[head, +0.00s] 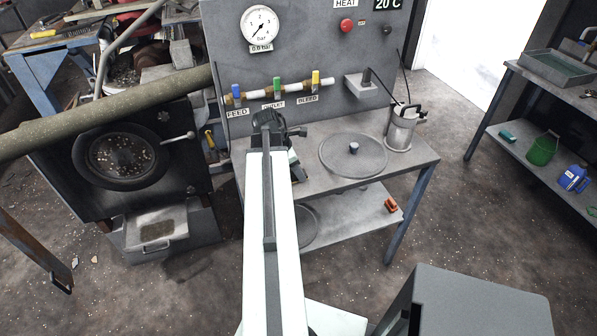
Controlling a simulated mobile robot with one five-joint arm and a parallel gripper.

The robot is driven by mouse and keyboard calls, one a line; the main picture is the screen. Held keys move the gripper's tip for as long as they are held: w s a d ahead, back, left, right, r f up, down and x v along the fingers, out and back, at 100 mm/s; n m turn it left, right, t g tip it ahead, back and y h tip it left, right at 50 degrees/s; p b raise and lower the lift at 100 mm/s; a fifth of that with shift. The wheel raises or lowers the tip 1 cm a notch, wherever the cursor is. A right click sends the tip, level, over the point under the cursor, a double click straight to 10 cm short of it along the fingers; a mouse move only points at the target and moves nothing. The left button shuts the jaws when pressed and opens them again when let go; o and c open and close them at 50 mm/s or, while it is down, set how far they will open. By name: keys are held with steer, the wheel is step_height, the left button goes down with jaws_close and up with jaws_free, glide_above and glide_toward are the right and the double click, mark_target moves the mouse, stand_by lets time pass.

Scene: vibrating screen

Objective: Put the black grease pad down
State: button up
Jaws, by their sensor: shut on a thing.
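My gripper (270,124) is at the far end of my pale arm, over the left part of the grey bench (420,158), just below the valve row. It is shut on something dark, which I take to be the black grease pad. The gripper and arm hide most of it, so its outline cannot be made out. Whether it touches the bench top cannot be told.
A metal can (400,130) stands at the bench's back right. The valve panel (300,60) rises behind. The front right bench corner is clear.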

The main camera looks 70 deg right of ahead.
steer(key=shift+f, duration=0.2)
steer(key=o, duration=1.3)
steer(key=shift+o, duration=0.2)
steer(key=shift+r, duration=0.1)
steer(key=p+v, duration=1.1)
steer(key=v, duration=0.1)
steer(key=shift+r, duration=0.2)
